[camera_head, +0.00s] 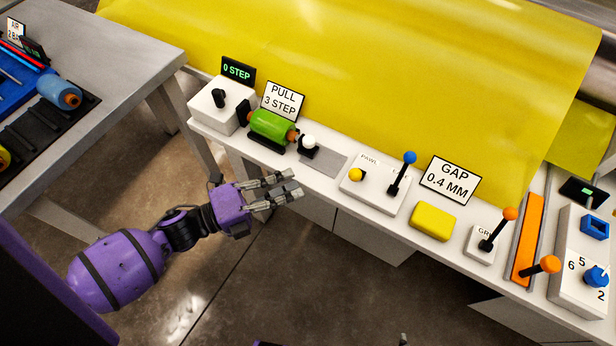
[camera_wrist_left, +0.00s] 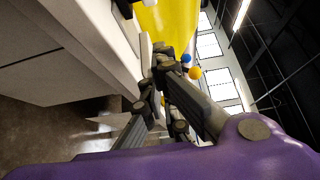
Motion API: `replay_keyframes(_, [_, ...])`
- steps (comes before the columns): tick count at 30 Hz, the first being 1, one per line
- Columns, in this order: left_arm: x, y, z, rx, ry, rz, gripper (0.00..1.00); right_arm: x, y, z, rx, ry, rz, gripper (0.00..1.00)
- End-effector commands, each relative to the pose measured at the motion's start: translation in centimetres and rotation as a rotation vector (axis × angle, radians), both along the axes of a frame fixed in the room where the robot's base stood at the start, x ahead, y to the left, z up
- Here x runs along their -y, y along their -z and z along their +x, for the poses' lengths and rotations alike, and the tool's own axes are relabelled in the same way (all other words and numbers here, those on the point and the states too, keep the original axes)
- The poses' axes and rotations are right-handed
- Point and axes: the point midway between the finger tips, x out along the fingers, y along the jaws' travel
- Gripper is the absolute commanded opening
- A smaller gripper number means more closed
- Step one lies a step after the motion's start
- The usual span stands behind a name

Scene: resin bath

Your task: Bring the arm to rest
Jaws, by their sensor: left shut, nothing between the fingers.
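My left arm, purple with a dark wrist, comes in from the left in the head view. Its gripper (camera_head: 292,183) is shut and empty, in front of the white bench (camera_head: 335,192) and over the floor. The fingers point right and touch nothing that I can see. In the left wrist view the grey fingers (camera_wrist_left: 160,78) come together, with the bench side at left and yellow sheet beyond. My right gripper cannot be made out; only small dark bits show at the head view's bottom edge.
The bench carries a green roller (camera_head: 272,126), a blue-knobbed lever (camera_head: 409,158), a yellow block (camera_head: 433,221) and orange-knobbed levers (camera_head: 510,214). A yellow sheet (camera_head: 380,80) hangs behind. A grey table (camera_head: 120,55) stands at left. Open floor (camera_head: 310,285) lies in front of the bench.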

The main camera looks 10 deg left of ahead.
Motion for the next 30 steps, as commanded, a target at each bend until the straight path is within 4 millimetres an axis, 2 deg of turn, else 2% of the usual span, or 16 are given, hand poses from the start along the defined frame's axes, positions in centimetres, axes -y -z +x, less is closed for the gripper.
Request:
replay_keyframes(4, [-1.0,0.1,-0.8,-0.001,0.0,0.0,0.0,-0.1,0.0,0.7,0.01,-0.004,0.0,0.0])
replay_keyframes(14, [-1.2,0.0,-1.0,-0.02,-0.017,-0.012,0.0,0.1,-0.2,0.4,0.006,-0.003,-0.003,0.0])
replay_keyframes(17, [-1.7,0.1,-1.7,-0.131,-0.115,-0.077,0.0,0.2,-1.4,0.7,0.014,-0.001,-0.002,0.0])
replay_keyframes(19, [-2.5,0.5,-2.7,-0.278,-0.245,-0.166,0.0,0.2,-3.0,1.2,0.026,0.003,0.0,0.0])
replay_keyframes(23, [-5.0,1.7,-6.3,-0.631,-0.575,-0.414,0.0,0.0,-6.5,2.2,0.054,0.007,0.009,0.0])
replay_keyframes(27, [-7.1,3.3,-12.4,-0.974,-0.916,-0.713,0.0,-0.3,-9.4,3.0,0.077,0.01,0.021,0.0])
replay_keyframes(30, [-7.5,4.1,-16.7,-1.151,-1.101,-0.9,0.0,-0.6,-10.9,3.5,0.092,0.006,0.028,0.0])
